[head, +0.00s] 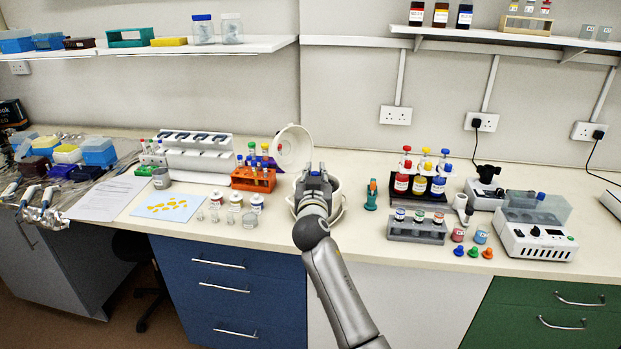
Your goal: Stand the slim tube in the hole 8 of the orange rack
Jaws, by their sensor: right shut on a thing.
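The orange rack (253,184) stands on the bench left of my right gripper, with several capped tubes in it. Its hole numbers are too small to read. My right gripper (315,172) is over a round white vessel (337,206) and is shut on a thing. My own gripper and arm hide what it holds, and I cannot pick out the slim tube for sure. My left gripper is not in view.
A round white lid (293,147) stands tilted up behind the vessel, close to my gripper. A small teal holder (371,198) and a grey rack (416,232) are to the right. Small jars (235,202) stand in front of the orange rack.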

